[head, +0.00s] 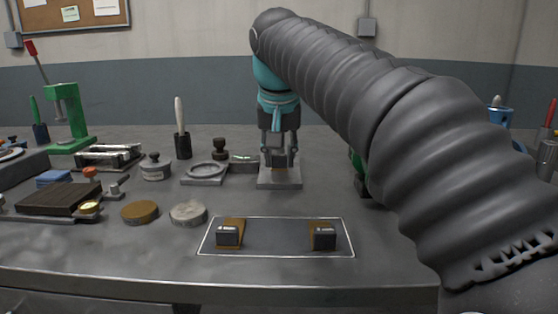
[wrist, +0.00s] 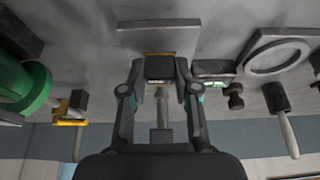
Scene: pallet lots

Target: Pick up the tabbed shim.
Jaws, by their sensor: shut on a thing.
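My gripper (head: 279,160) is at the back middle of the bench, pointing down over a grey block-like stand (head: 280,183). Its two fingers are shut on a small dark piece with an orange-brown edge, which I take as the tabbed shim (wrist: 160,68). In the head view the shim is small and partly hidden between the fingers; I cannot tell whether it touches the stand. Two similar brown pieces with dark tabs, a left one (head: 228,236) and a right one (head: 323,236), lie inside a white-outlined area (head: 275,250) at the front.
A ring-shaped fixture (head: 204,173) and a dark-knobbed stamp (head: 220,149) stand left of my gripper. Round discs (head: 188,213), a dark wooden block (head: 55,198) and a green press (head: 72,118) are further left. My arm hides much of the bench's right side.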

